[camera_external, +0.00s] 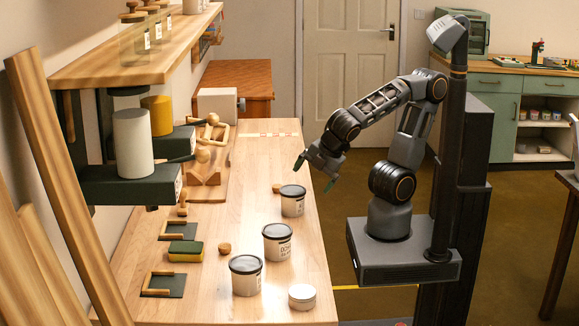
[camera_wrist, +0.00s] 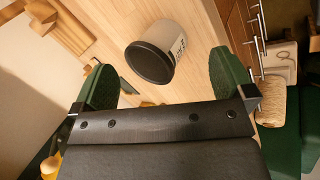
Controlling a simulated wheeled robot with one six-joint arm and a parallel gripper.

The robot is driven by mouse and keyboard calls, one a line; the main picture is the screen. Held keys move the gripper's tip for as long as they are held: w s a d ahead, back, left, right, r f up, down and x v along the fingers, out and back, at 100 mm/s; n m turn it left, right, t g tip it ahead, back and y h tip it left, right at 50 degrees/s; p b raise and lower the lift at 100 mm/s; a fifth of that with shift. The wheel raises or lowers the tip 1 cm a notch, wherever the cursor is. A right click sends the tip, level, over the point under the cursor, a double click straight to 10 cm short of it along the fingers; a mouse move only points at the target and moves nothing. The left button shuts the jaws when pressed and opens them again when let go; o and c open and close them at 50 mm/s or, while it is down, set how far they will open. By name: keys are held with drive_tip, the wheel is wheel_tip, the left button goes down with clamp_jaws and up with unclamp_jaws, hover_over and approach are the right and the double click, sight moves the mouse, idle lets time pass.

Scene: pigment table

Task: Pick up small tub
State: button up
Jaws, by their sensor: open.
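A small white tub with a dark lid (camera_external: 292,206) stands upright near the right edge of the wooden table. It is the smallest of the dark-lidded tubs in the external view. My gripper (camera_external: 315,173) is open and empty, above and slightly to the right of this tub, apart from it. In the wrist view a dark-lidded white tub (camera_wrist: 171,42) lies in sight beyond and between my spread green fingers (camera_wrist: 160,65); it appears to be this same tub. Part of its label shows.
A medium tub (camera_external: 277,247) and a larger tub (camera_external: 246,281) stand nearer the front, with a low white tin (camera_external: 302,297) beside them. A sponge (camera_external: 185,251) and a wooden knob (camera_external: 225,248) lie to the left. The table behind the small tub is mostly clear.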

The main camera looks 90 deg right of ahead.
drive_tip(key=s+a+f+n+t+b, duration=0.25)
drive_tip(key=a+n+b, duration=0.2)
drive_tip(key=n, duration=0.35)
drive_tip(key=n+t+h+b, duration=0.2)
drive_tip(key=n+t+b, duration=0.8)
drive_tip(key=n+b, duration=0.3)
approach(299, 190)
drive_tip(key=shift+f+x, duration=0.2)
drive_tip(key=shift+x, duration=4.85)
drive_tip(key=shift+d, duration=0.15)
drive_tip(key=c, duration=1)
drive_tip(key=shift+r, duration=0.15)
